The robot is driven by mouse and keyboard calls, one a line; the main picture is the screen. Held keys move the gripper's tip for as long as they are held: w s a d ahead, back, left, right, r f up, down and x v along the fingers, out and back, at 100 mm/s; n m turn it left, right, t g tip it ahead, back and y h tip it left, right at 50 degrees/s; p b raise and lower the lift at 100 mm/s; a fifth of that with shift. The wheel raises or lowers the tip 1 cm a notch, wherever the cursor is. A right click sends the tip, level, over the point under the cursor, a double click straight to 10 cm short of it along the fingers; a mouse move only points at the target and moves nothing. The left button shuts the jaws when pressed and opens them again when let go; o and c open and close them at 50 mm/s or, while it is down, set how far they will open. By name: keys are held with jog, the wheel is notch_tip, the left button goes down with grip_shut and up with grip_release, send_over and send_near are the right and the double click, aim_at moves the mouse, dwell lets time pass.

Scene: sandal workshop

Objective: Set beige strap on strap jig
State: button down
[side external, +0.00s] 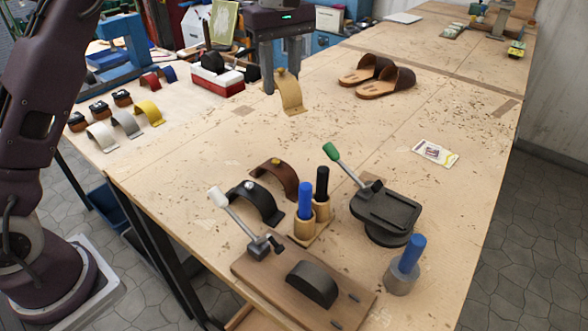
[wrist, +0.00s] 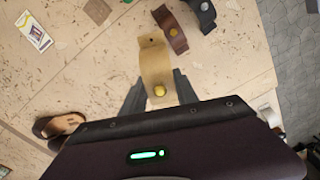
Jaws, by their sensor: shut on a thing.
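The beige strap (side external: 290,93) is a curved band with a gold knob. My gripper (side external: 280,74) is shut on it by the knob and holds it over the table toward the back. In the wrist view the beige strap (wrist: 154,66) hangs between the fingers (wrist: 158,92), its gold knob close to the fingertips. The strap jig (side external: 312,284) is a wooden board with a dark rounded form and a white-handled clamp (side external: 234,215), at the front of the table. Its form is bare. The strap is well apart from it.
A black strap (side external: 255,204) and a brown strap (side external: 277,178) stand behind the jig, near marker-like tools in a wooden holder (side external: 308,229). A green-handled black press (side external: 386,208) is right of them. Brown sandals (side external: 378,77) lie right of my gripper. The middle of the table is mostly clear.

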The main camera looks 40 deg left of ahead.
jog(key=d+r+n, duration=0.2)
jog(key=d+n, duration=0.2)
jog(key=shift+n, duration=0.3)
jog(key=f, duration=1.2)
jog(key=w+f, duration=0.1)
jog(key=f, duration=0.5)
jog(key=shift+d, duration=0.1)
jog(key=c, duration=0.9)
grip_release()
jog(key=shift+c, duration=0.2)
